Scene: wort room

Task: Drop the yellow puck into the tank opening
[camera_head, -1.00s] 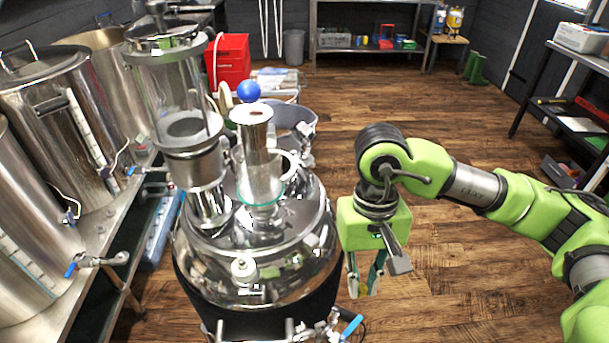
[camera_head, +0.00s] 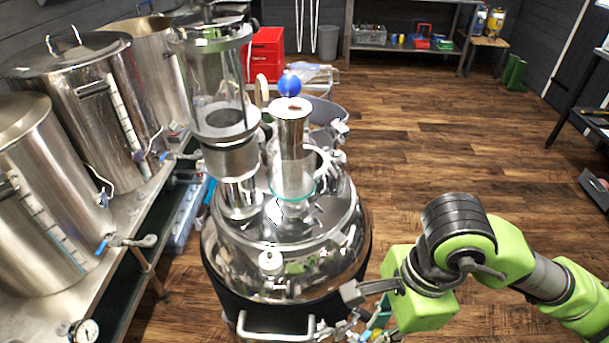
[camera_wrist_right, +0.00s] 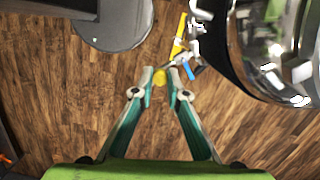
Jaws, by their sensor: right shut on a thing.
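In the head view, my right gripper (camera_head: 372,312) is low, right of the front of the shiny steel tank (camera_head: 245,255), pointing left. The puck is hard to make out there. The tank's domed lid carries a steel cylinder (camera_head: 291,130) above a clear glass piece (camera_head: 292,185), and a tall glass column (camera_head: 220,95). I cannot tell clearly which part is the opening. My left gripper is out of view.
Large steel kettles (camera_head: 85,100) stand on a bench at the left. Valves with coloured handles sit low at the tank's front, close to my right gripper. The wooden floor (camera_head: 430,170) at the right is clear.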

